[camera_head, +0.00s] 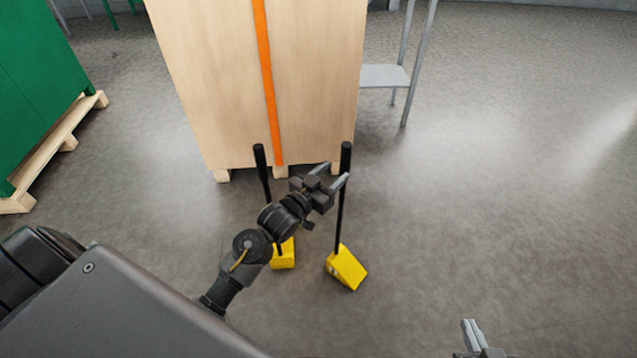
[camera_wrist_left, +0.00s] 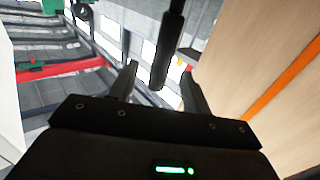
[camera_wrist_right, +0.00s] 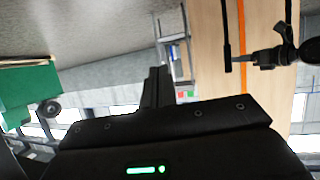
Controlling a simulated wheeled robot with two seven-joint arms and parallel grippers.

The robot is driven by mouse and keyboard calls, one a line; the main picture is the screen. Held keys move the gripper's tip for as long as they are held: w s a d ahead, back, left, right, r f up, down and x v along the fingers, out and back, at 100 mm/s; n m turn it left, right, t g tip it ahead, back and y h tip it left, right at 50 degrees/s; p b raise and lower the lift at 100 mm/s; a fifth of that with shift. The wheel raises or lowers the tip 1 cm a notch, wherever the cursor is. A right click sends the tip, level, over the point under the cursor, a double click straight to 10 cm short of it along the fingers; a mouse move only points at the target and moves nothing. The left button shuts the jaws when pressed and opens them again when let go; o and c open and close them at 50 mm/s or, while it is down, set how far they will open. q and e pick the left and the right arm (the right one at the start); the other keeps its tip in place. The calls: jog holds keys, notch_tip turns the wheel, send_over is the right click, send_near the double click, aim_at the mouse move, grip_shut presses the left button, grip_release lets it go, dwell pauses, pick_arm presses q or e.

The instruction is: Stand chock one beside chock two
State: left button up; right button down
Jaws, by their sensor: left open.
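Two yellow wheel chocks with tall black handles stand on the floor in the head view. The left-hand chock (camera_head: 284,254) is partly hidden behind my left arm, close to the wooden crate. The right-hand chock (camera_head: 347,268) stands a short gap to its right, turned at an angle. I cannot tell which is chock one. My left gripper (camera_head: 332,177) is open beside the upper part of the right-hand chock's handle (camera_head: 344,190). A black handle (camera_wrist_left: 169,50) shows between its fingers in the left wrist view. My right gripper (camera_head: 472,336) is shut and empty at the bottom edge.
A tall wooden crate (camera_head: 318,80) with an orange strap stands just behind the chocks. A green cabinet (camera_head: 38,80) on a pallet is at left. A grey metal rack (camera_head: 385,76) stands behind right. The floor at right is clear.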

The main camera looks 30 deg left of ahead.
pick_arm(q)
jog(key=s+d+f+g, duration=0.1)
jog(key=s+g, duration=0.1)
jog(key=s, duration=0.6)
jog(key=s+d+f+g, duration=0.2)
jog(key=s+g, duration=0.1)
jog(key=s, duration=0.5)
jog(key=s+d+f+m+g+y, duration=0.1)
jog(key=s+d+g, duration=0.1)
jog(key=s, duration=0.6)
jog(key=shift+s+d+f+p, duration=0.15)
jog(key=shift+d+f+p, duration=0.05)
jog(key=shift+f+p, duration=0.15)
pick_arm(e)
jog(key=s+d+f+g, duration=0.1)
jog(key=d+f+g+h, duration=0.1)
jog(key=shift+s+d+f+m+h, duration=0.25)
jog(key=shift+s+f+m+h, duration=0.05)
jog(key=shift+s+f, duration=0.1)
jog(key=shift+w+r, duration=0.1)
